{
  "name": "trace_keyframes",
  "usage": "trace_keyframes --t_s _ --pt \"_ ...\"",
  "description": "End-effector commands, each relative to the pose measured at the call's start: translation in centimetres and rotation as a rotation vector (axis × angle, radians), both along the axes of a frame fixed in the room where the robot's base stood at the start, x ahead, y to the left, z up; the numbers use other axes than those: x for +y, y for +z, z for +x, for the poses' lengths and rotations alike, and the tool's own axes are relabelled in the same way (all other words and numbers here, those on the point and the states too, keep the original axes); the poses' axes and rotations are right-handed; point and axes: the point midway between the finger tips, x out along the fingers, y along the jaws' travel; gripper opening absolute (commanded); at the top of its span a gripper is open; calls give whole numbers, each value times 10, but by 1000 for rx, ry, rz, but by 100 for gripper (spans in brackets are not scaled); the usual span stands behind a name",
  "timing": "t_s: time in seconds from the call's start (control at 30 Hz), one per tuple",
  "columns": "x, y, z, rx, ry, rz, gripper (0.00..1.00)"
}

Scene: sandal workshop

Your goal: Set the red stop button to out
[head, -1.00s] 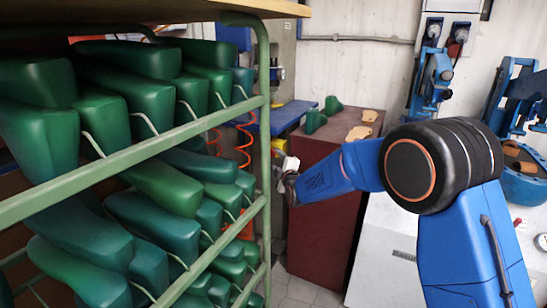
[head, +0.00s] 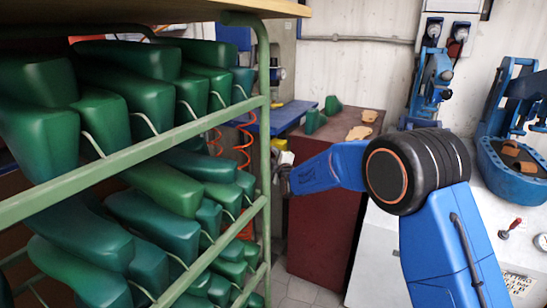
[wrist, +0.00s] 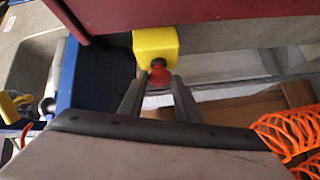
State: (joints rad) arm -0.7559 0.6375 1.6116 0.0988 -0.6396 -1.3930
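The red stop button (wrist: 159,74) sits on the underside, as pictured, of a yellow box (wrist: 155,46) in the wrist view. The yellow box also shows in the head view (head: 287,158), past the green rack's post. My gripper (wrist: 160,80) has its two fingers apart, one on each side of the red button. The button nearly fills the gap between the fingertips; I cannot tell whether they touch it. In the head view my gripper (head: 283,177) is beside the yellow box, partly hidden by the post. I cannot tell whether the button is in or out.
A green rack (head: 265,150) full of green shoe lasts stands close on the left. A dark red cabinet (head: 325,235) stands behind my forearm, with lasts and tan soles on top. Orange coiled hoses (wrist: 290,135) hang near my gripper. Blue machines (head: 515,165) stand at right.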

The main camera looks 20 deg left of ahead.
Motion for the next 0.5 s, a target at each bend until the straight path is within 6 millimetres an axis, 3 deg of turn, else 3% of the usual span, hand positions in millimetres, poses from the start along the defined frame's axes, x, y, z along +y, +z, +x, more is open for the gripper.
trace_keyframes --t_s 0.23,0.43,0.47,0.5 --pt "2 -1 -14 2 0 0 0" --pt "2 -1 -14 1 1 -1 0" --pt "2 -1 -14 1 1 -2 35" --pt "2 -1 -14 1 1 -1 45"
